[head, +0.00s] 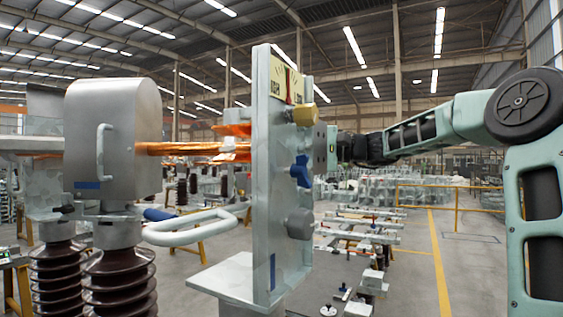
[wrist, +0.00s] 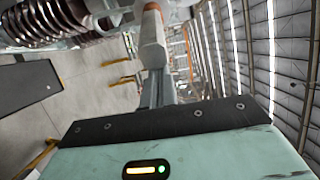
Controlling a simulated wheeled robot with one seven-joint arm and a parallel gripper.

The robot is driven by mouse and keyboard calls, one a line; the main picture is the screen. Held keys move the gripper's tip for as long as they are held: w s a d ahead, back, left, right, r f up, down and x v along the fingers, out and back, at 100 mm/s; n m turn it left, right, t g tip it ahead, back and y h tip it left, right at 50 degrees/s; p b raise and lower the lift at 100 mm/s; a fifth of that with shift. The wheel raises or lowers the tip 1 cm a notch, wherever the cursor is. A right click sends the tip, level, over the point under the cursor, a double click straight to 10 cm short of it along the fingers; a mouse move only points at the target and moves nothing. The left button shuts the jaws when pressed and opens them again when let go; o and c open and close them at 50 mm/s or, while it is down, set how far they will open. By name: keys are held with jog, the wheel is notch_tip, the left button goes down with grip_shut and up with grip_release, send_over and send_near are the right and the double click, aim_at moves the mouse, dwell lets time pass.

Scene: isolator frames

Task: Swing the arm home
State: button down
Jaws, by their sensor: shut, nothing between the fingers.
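The isolator's copper-coloured arm (head: 190,148) runs level from the grey metal housing (head: 118,140) to behind the upright grey panel. A pale band is around it near its right end; its far end is hidden. The panel (head: 268,215) carries a yellow label (head: 283,82) with a red pointer, a brass-coloured knob, a blue knob (head: 301,171) and a grey knob. My arm reaches in from the right, and its end is mostly hidden behind the panel. In the wrist view my gripper (wrist: 155,75) is shut and empty; whether it touches anything is unclear.
A white looped bar (head: 195,232) sticks out low, left of the panel. Brown ribbed insulators (head: 118,282) stand under the housing. Yellow railings (head: 455,200) and open floor lie to the right. A dark flat slab (wrist: 25,85) shows at left in the wrist view.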

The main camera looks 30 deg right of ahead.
jog(key=shift+s+a, duration=0.35)
jog(key=shift+s, duration=0.15)
jog(key=w+d, duration=0.2)
jog(key=w, duration=0.2)
jog(key=s+a+b+v, duration=0.1)
jog(key=b+v, duration=0.3)
jog(key=v, duration=0.6)
jog(key=shift+s+d, duration=0.15)
jog(key=shift+s, duration=0.1)
